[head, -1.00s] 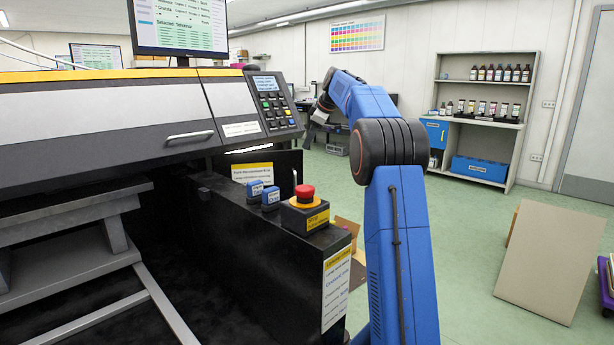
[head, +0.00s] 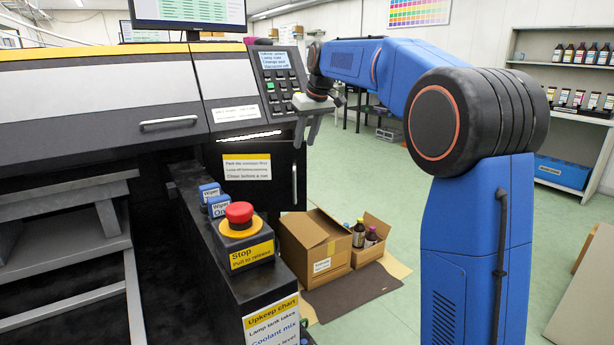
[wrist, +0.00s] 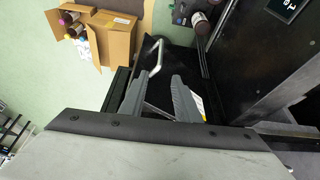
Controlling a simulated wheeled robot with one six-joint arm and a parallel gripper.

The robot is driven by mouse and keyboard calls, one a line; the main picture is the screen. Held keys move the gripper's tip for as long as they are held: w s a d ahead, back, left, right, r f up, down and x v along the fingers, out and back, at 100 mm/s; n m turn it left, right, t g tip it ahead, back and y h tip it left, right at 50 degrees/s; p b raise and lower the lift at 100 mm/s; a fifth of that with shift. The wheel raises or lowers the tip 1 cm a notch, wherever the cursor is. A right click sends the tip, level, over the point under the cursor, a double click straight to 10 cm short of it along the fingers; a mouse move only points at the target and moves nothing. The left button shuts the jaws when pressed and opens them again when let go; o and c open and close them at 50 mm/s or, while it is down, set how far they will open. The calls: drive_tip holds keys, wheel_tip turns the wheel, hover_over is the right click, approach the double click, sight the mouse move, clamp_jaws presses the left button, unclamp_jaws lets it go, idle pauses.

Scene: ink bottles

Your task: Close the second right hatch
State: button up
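In the head view, a black hatch panel (head: 235,178) with a yellow-and-white label stands below the keypad of the printer. A pale upright handle (head: 294,186) is near its right edge. My gripper (head: 303,140) points down just above that handle, at the panel's right side. In the wrist view, my gripper (wrist: 158,82) has its two grey fingers apart with nothing between them. The silver handle (wrist: 156,56) shows just beyond the fingertips, apparently untouched.
A red stop button (head: 239,215) and blue wiper buttons (head: 209,192) sit on the black ledge in front. A shelf (head: 560,110) with bottles is at the right.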

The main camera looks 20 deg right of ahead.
sight(295, 174)
drive_tip(key=x, duration=1.7)
drive_tip(key=shift+f, duration=0.15)
drive_tip(key=shift+c, duration=0.5)
drive_tip(key=shift+w, duration=0.1)
clamp_jaws()
